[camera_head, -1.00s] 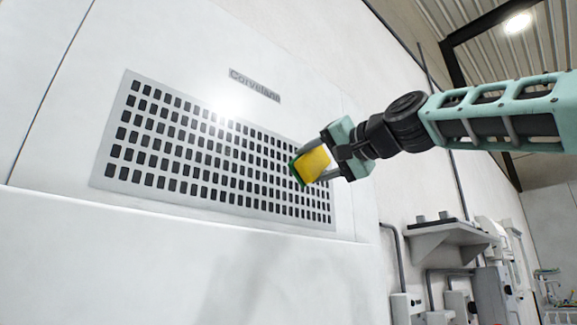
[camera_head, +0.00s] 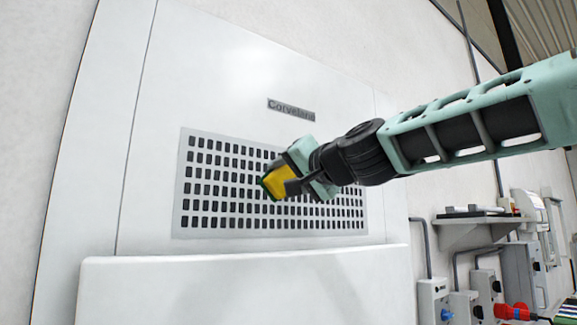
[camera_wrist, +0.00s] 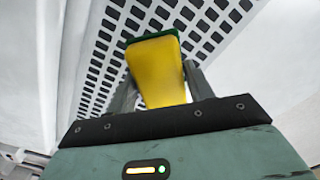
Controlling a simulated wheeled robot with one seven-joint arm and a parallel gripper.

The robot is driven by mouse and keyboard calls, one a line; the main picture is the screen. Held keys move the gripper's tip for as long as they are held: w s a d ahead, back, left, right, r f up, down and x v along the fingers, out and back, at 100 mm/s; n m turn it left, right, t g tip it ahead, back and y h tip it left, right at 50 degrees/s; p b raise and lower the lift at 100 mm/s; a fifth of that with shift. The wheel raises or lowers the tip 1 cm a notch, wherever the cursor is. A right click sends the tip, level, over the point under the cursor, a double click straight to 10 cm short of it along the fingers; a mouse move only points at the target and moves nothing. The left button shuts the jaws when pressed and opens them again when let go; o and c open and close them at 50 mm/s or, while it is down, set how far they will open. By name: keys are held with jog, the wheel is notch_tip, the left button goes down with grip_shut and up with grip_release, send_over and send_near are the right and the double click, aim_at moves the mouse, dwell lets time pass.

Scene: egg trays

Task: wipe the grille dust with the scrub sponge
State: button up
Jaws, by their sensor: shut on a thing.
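The grille (camera_head: 215,215) is a light grey panel with rows of dark slots, set in a white wall unit. No dust can be made out on it. The scrub sponge (camera_head: 275,182) is yellow with a green scrub side. My gripper (camera_head: 282,184) is shut on the sponge in front of the middle of the grille. In the wrist view the sponge (camera_wrist: 158,72) sits between the two fingers, its green edge facing the grille (camera_wrist: 112,50). I cannot tell whether the sponge touches the grille. My arm hides part of the grille's right side.
A white ledge (camera_head: 240,285) juts out below the grille. A name plate (camera_head: 291,109) is above it. To the right are a wall shelf (camera_head: 470,232), boxes with pipes, and a red object (camera_head: 511,312) at the lower edge.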

jog(key=shift+p+x, duration=1.5)
jog(key=shift+x, duration=1)
jog(key=shift+p+x, duration=0.75)
jog(key=shift+x, duration=0.3)
jog(key=w+d+b, duration=0.2)
jog(key=d, duration=0.1)
jog(key=shift+w+d, duration=0.1)
jog(key=shift+w, duration=0.05)
